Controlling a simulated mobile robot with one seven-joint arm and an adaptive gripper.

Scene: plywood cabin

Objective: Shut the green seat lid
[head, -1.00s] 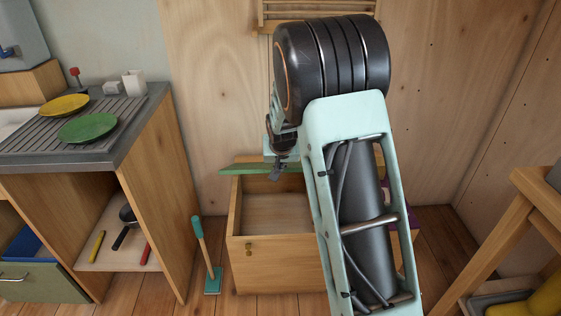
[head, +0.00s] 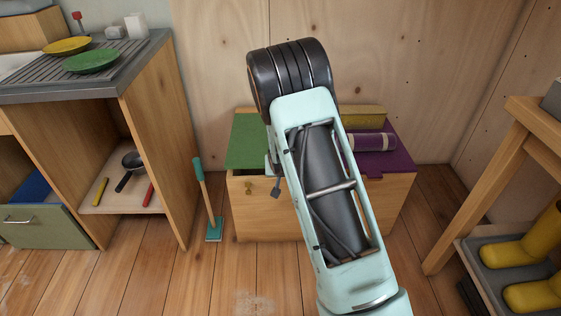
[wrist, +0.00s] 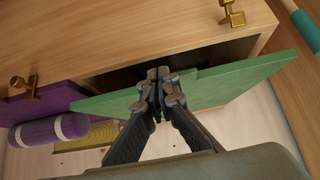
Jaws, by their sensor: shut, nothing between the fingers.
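The green seat lid (head: 246,142) lies low over the left half of the wooden bench box (head: 262,212). A dark gap shows under its front edge. In the wrist view the green lid (wrist: 225,85) slants across the picture, with a dark wedge-shaped opening between it and the box front (wrist: 150,35). My gripper (head: 276,190) is at the lid's front edge, partly hidden by my arm. In the wrist view my gripper (wrist: 160,80) is shut and empty, its fingertips overlapping the lid's edge; I cannot tell whether they touch it.
A counter (head: 130,75) is at left, a wooden bench (head: 535,125) at right.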

